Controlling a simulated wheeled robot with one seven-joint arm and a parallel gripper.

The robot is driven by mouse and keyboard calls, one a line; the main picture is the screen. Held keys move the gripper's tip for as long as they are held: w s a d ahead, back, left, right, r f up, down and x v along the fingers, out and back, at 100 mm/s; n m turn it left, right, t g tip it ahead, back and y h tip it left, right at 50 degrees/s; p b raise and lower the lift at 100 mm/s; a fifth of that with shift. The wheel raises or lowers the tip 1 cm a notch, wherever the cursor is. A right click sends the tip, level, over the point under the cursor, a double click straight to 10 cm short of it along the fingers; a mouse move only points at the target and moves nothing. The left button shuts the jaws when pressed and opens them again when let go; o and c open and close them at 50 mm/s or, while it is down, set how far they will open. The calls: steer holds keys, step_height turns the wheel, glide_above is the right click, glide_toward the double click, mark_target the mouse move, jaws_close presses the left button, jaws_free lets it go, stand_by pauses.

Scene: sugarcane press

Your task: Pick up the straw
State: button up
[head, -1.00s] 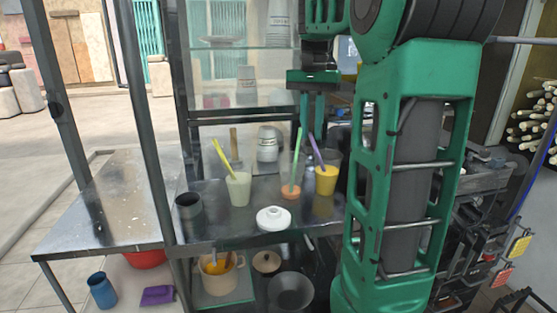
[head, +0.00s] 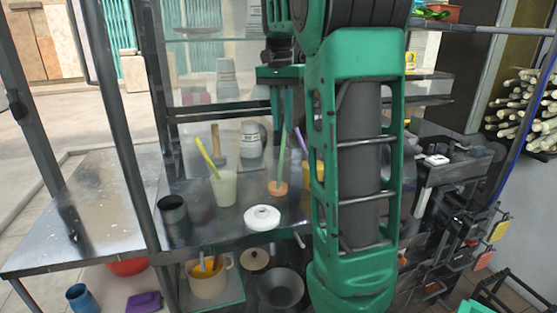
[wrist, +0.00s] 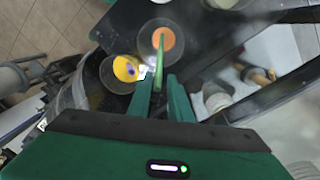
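A green straw (head: 282,155) stands tilted in a clear cup with a shallow orange fill (head: 278,188) on the metal counter. In the wrist view the straw (wrist: 160,58) rises from that cup (wrist: 164,39) toward the gap between my fingers. My gripper (head: 282,122) points down over the cup, its fingers apart around or beside the straw's upper end; I cannot tell which. They also show in the wrist view (wrist: 166,98). A yellow straw (head: 207,156) leans in a pale cup (head: 223,188). A purple straw (head: 302,140) stands at the yellow cup (head: 309,172), partly hidden by my arm.
A white lid (head: 262,217) and a dark metal cup (head: 174,219) stand on the counter (head: 90,215). A jar (head: 251,140) stands behind. Frame posts and glass surround the stall. A pot (head: 209,280) sits on the lower shelf.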

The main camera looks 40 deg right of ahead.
mark_target(284, 137)
steer(key=f, duration=0.4)
steer(key=shift+s+d+f, duration=0.1)
steer(key=shift+s, duration=0.1)
jaws_close()
